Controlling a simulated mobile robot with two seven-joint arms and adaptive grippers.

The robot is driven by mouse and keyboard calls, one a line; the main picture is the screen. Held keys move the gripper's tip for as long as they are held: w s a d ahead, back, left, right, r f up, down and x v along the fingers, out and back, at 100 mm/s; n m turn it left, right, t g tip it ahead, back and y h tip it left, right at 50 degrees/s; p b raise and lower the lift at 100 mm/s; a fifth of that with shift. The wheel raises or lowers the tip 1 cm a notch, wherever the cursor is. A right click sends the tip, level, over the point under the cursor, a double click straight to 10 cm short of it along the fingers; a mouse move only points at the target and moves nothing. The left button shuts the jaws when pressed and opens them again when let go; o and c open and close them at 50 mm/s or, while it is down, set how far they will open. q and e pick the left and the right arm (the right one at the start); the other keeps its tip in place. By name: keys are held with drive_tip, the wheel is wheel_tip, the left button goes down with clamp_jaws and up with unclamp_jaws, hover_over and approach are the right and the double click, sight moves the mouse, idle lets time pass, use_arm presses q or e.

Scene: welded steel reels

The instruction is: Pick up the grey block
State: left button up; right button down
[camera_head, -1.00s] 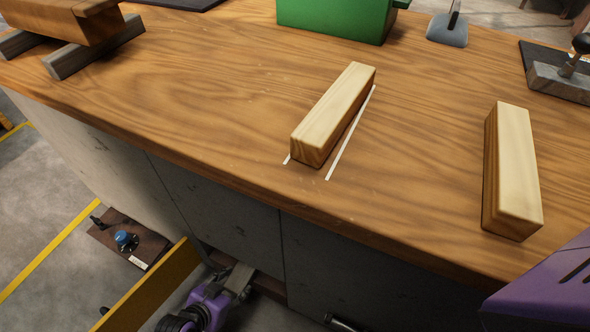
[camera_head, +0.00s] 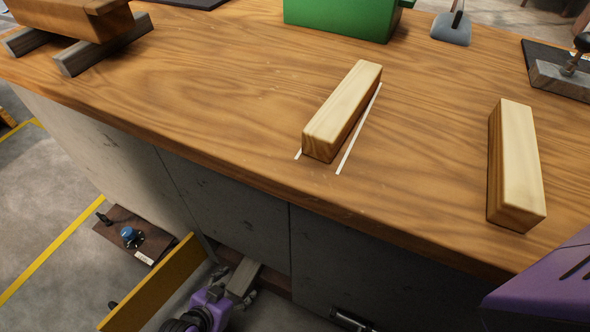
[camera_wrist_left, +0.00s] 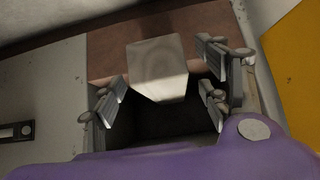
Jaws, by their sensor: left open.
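The grey block (camera_head: 243,277) shows low in the head view, near the foot of the bench front beside a yellow panel. My left gripper (camera_head: 238,287) is at its near end, partly hidden by its own purple body. In the left wrist view the pale grey block (camera_wrist_left: 158,62) stands out between the spread fingers of my left gripper (camera_wrist_left: 163,86). The fingers are open, with gaps on both sides of the block. My right gripper is out of view.
The yellow panel (camera_head: 152,287) stands close to the left of my left gripper. The grey bench front (camera_head: 235,217) rises beyond the block. Two light wooden blocks, one at the middle (camera_head: 343,108) and one at the right (camera_head: 515,165), lie on the bench top (camera_head: 230,110).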

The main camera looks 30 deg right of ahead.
use_arm(q)
drive_tip(key=shift+s+a+r, duration=0.1)
drive_tip(key=shift+a+r, duration=0.1)
drive_tip(key=v, duration=1.1)
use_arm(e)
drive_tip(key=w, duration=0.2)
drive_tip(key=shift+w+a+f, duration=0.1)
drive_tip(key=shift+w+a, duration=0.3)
use_arm(q)
drive_tip(key=shift+s+a+r, duration=0.1)
drive_tip(key=shift+s+r, duration=0.05)
